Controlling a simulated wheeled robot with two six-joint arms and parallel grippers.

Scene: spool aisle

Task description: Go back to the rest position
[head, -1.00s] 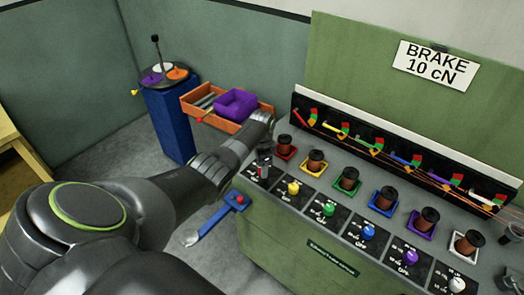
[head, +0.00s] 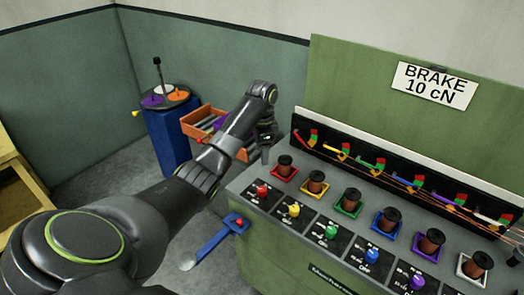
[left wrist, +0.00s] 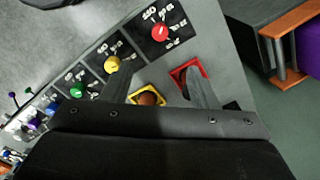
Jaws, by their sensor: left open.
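My left gripper (head: 266,152) hangs above the far left end of the green machine bench (head: 228,190), left of the red-framed spool (head: 284,166). In the left wrist view its two fingers (left wrist: 160,84) are spread apart with nothing between them. The red knob (head: 262,190) stands on its black plate below the gripper, apart from it, and it also shows in the left wrist view (left wrist: 159,33). My right gripper is in neither view.
Several spools and coloured knobs line the bench, with tension dials (head: 375,165) behind. An orange tray (head: 190,123) with a purple item is partly hidden behind my left arm. A blue pedestal (head: 166,145) stands left. A blue lever (head: 215,240) juts from the bench front.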

